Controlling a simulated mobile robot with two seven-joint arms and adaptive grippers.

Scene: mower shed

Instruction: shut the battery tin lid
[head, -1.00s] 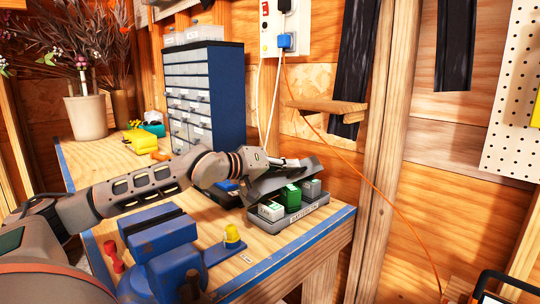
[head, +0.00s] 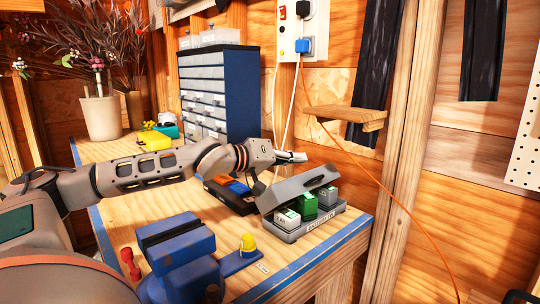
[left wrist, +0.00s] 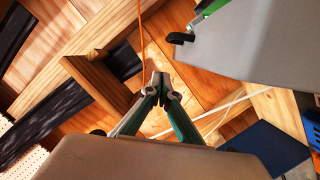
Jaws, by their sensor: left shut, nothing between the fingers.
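The battery tin (head: 305,228) is a grey tray on the bench's right end, holding white, green and grey batteries. Its grey lid (head: 296,187) is partly open, tilted above the batteries. My left gripper (head: 298,157) is shut and empty, just above and behind the lid, with a visible gap in the left wrist view. There its closed fingertips (left wrist: 161,82) point away from the camera, and a large grey panel (left wrist: 250,40), apparently the lid, fills the upper right. My right gripper is out of view.
A dark tray with orange and blue items (head: 228,192) sits left of the tin. A blue vise (head: 175,245) and a yellow-capped piece (head: 248,243) stand in front. A blue drawer cabinet (head: 217,90) and wall socket with cables (head: 304,45) are behind. A wooden ledge (head: 345,114) juts from the wall.

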